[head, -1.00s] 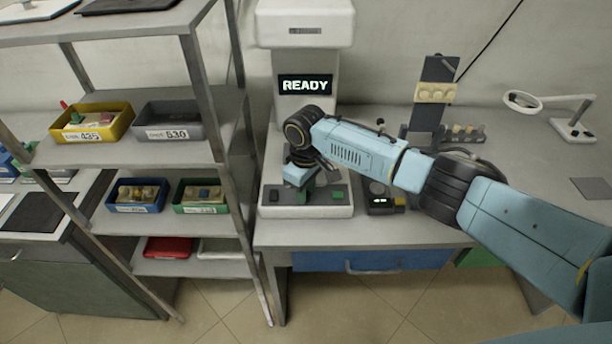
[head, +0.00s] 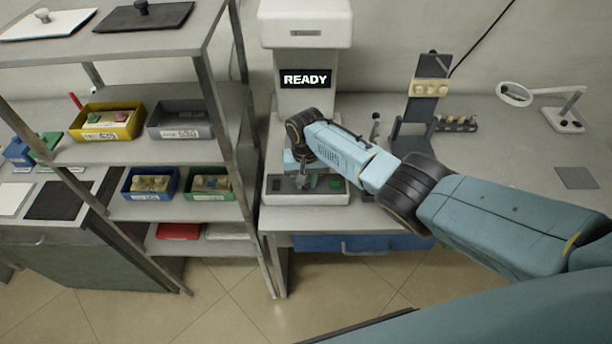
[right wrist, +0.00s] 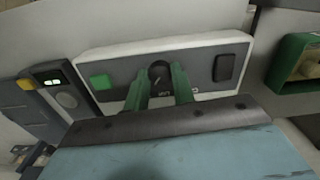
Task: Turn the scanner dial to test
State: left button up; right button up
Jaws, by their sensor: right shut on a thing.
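The scanner (head: 308,110) is a tall white machine at the back of the bench, with a screen (head: 305,79) reading READY. Its low front panel (head: 340,184) shows in the head view, partly behind my right arm. In the right wrist view, the scanner dial (right wrist: 158,72) is a dark round knob on the grey panel, between a green button (right wrist: 100,81) and a dark switch (right wrist: 224,67). My right gripper (right wrist: 160,82) has its green fingers closed on both sides of the dial. The labels by the dial are mostly hidden and too small to read. My left gripper is not in view.
A metal rack (head: 228,140) with bins stands left of the scanner. A small device with a lit display (right wrist: 52,82) sits beside the panel. A green bin (right wrist: 290,70) is near its other end.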

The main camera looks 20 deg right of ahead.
jog(key=shift+m, duration=0.6)
jog(key=o, duration=1)
notch_tip(320, 180, up, 13)
jog(key=p, duration=0.3)
jog(key=shift+r+p, duration=0.2)
jog(key=shift+p, duration=0.2)
